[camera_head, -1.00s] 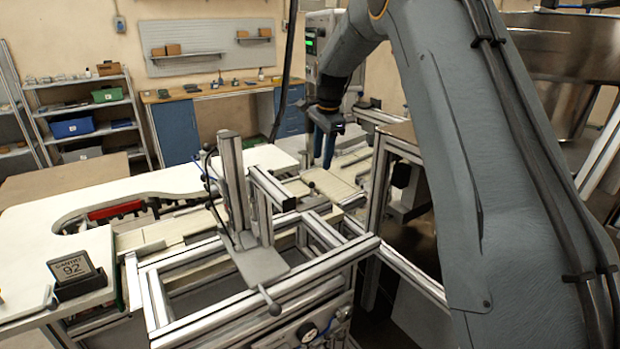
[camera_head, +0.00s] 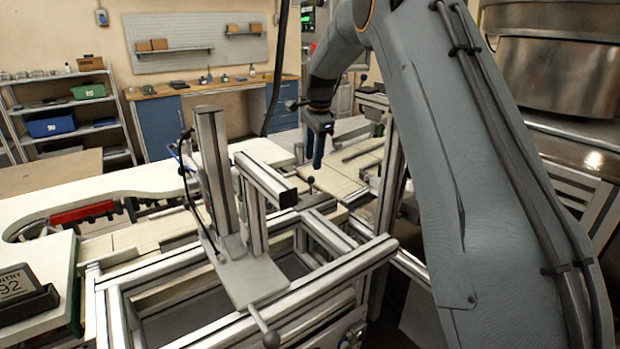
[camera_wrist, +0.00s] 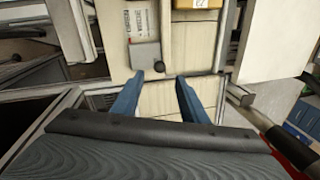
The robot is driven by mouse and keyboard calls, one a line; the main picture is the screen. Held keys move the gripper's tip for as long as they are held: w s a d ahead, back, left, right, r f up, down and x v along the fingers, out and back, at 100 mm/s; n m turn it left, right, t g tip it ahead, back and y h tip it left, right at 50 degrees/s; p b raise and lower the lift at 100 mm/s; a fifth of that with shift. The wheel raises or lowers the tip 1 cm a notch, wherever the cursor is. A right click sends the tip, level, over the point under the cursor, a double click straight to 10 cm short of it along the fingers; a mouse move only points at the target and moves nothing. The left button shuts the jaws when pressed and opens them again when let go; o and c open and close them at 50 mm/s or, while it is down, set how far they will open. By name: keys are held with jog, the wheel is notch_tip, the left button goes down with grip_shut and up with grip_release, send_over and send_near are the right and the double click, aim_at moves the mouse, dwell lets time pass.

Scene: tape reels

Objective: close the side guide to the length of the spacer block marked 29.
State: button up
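My gripper (camera_head: 314,152) hangs over the cream slatted track beyond the metal frame, fingers pointing down. In the wrist view my gripper (camera_wrist: 160,80) has its two blue fingers apart, with a black round knob (camera_wrist: 158,70) appearing between the tips. The knob is beside a grey block (camera_wrist: 145,55), possibly part of the side guide; contact with the fingers cannot be told. A black-knobbed pin (camera_head: 310,181) stands on the track in the head view. A yellow block (camera_wrist: 196,3) with a label is cut off at the top edge; its mark is unreadable. No 29 is legible.
An upright metal post assembly (camera_head: 213,170) stands on the aluminium frame (camera_head: 330,280) left of my gripper. A sign (camera_head: 18,292) ending in 92 sits on the white table at left. A printed card (camera_wrist: 139,18) lies by the grey block.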

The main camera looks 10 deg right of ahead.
aim_at(311, 177)
jog(key=shift+w+a+f+p, duration=0.15)
jog(key=shift+f+p, duration=0.25)
jog(key=shift+f, duration=0.85)
jog(key=shift+w+d+f+p, duration=0.1)
jog(key=shift+w+f+p, duration=0.3)
jog(key=shift+f, duration=0.8)
jog(key=shift+w+a+f+p, duration=0.1)
jog(key=shift+f+p, duration=0.35)
jog(key=shift+f, duration=0.8)
grip_shut()
